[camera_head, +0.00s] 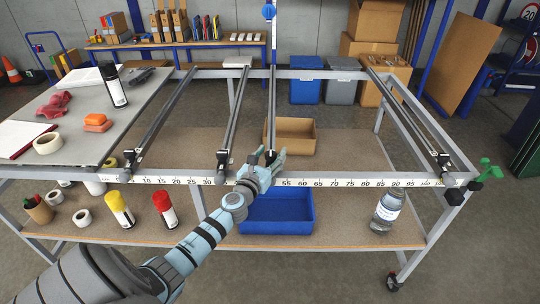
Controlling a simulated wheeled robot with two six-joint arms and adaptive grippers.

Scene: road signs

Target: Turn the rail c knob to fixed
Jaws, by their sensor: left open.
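A metal frame table carries several long rails running away from me. The third rail from the left (272,105) ends at the front in a small dark knob or clamp (271,154); I take it to be rail c, but no letter is readable. My left gripper (268,158) reaches in from the lower left and is open at that front end, its fingers close around or beside the knob. Contact cannot be told. The knob is partly hidden by the fingers, and its setting is not readable. My right gripper is not in view.
The second rail (235,110) stands close to the left, with its own dark clamp (223,156). A numbered scale (330,182) runs along the front bar. A blue bin (290,212) sits on the shelf below.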

